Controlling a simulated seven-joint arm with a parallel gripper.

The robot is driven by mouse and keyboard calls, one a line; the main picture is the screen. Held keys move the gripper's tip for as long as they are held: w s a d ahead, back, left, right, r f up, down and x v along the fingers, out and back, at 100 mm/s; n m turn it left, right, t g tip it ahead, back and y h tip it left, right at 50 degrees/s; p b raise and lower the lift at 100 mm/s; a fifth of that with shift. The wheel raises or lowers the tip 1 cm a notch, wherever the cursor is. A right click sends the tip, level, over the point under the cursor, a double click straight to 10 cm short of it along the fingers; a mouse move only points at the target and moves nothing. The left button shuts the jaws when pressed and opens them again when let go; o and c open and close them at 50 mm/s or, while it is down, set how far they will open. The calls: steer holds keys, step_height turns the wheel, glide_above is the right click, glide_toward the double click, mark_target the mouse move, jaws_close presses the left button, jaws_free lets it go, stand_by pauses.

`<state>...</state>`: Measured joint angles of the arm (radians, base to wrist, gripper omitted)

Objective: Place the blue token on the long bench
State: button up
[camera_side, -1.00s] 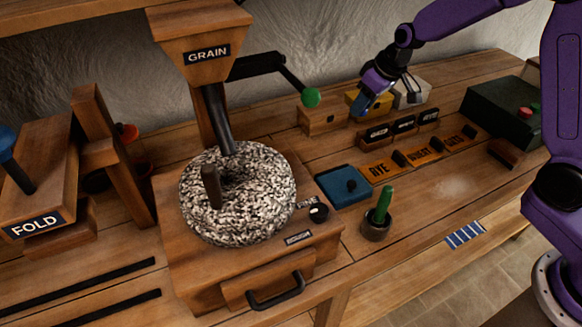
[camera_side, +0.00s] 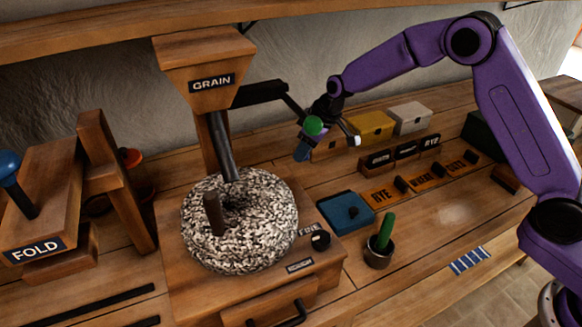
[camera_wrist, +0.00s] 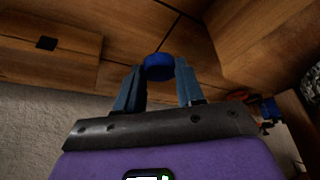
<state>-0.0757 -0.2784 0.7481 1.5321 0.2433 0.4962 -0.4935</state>
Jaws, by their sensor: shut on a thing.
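The blue token (camera_wrist: 159,67) is a small round piece between the two blue-grey fingertips of my gripper (camera_wrist: 160,88) in the wrist view. My gripper is shut on it. In the side view my gripper (camera_side: 306,150) hangs above the back of the long bench (camera_side: 425,222), just behind the mill crank's green knob (camera_side: 313,126), which partly hides it. I cannot make out the token in the side view. The long bench is brown wood, with a bare stretch at its front right.
The grain mill with its speckled stone (camera_side: 265,245) stands left of my gripper. A blue pad (camera_side: 345,210), a potted cactus (camera_side: 384,233), labelled trays (camera_side: 380,196), a yellow box (camera_side: 372,127) and a white box (camera_side: 410,119) stand on the bench.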

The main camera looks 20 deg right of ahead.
steer(key=w+f, duration=0.1)
steer(key=f, duration=0.1)
steer(key=w+a+f, duration=0.1)
steer(key=w+f, duration=0.2)
steer(key=shift+w+a+f, duration=0.25)
steer(key=shift+w+f, duration=0.05)
steer(key=shift+f, duration=0.1)
steer(key=shift+w+f, duration=0.15)
steer(key=shift+f, duration=1.5)
steer(key=shift+f, duration=0.1)
steer(key=o, duration=1)
steer(key=v, duration=1.1)
steer(key=shift+r, duration=0.6)
steer(key=shift+s, duration=0.2)
